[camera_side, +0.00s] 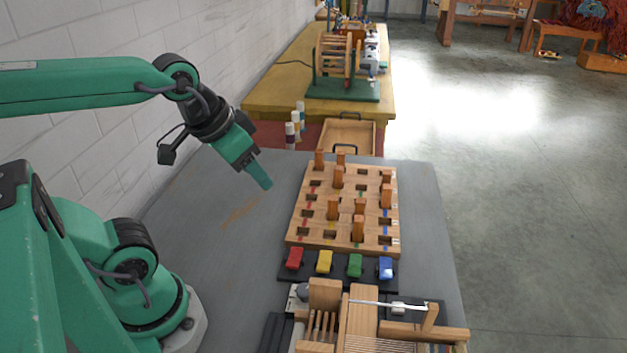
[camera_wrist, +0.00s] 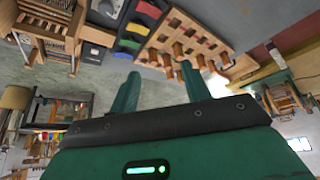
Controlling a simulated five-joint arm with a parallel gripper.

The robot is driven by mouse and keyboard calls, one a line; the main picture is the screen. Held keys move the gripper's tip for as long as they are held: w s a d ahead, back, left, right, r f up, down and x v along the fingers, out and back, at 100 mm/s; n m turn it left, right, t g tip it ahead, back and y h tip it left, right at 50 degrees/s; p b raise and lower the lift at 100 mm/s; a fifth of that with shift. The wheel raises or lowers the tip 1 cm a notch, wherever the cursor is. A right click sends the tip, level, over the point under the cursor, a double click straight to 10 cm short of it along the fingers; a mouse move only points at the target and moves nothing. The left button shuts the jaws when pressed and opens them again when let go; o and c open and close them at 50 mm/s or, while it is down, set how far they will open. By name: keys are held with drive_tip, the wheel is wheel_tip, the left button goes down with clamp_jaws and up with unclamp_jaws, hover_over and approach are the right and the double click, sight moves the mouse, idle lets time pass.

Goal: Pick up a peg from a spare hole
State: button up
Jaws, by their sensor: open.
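A wooden peg board (camera_side: 347,238) with rows of square holes lies on the grey table. Several wooden pegs stand upright in it, among them a peg near the back left (camera_side: 319,159), one in the middle (camera_side: 338,177) and one at the right (camera_side: 386,195). Other holes are empty; which ones count as spare I cannot tell. My gripper (camera_side: 262,178) is above the table to the left of the board, apart from every peg. In the wrist view my gripper (camera_wrist: 159,80) shows two green fingers spread with nothing between them, and the peg board (camera_wrist: 190,32) lies beyond them.
Red (camera_side: 294,258), yellow (camera_side: 324,262), green (camera_side: 355,265) and blue (camera_side: 385,268) skeins sit in a dark holder before the board. A wooden loom (camera_side: 362,318) stands at the front. A wooden tray (camera_side: 346,133) lies behind. The table left of the board is clear.

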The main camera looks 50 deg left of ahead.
drive_tip(key=w+a+r+n+g, duration=0.2)
drive_tip(key=w+a+r+n, duration=0.15)
drive_tip(key=w, duration=0.75)
drive_tip(key=n+g, duration=0.4)
drive_tip(key=n, duration=0.1)
hover_over(319, 150)
wheel_tip(319, 150, down, 17)
drive_tip(key=shift+f, duration=0.15)
drive_tip(key=shift+a+f, duration=0.15)
drive_tip(key=shift+f, duration=0.05)
drive_tip(key=shift+d+f, duration=0.15)
drive_tip(key=shift+f, duration=1.85)
drive_tip(key=shift+d+f, duration=0.1)
drive_tip(key=shift+f, duration=1.85)
clamp_jaws()
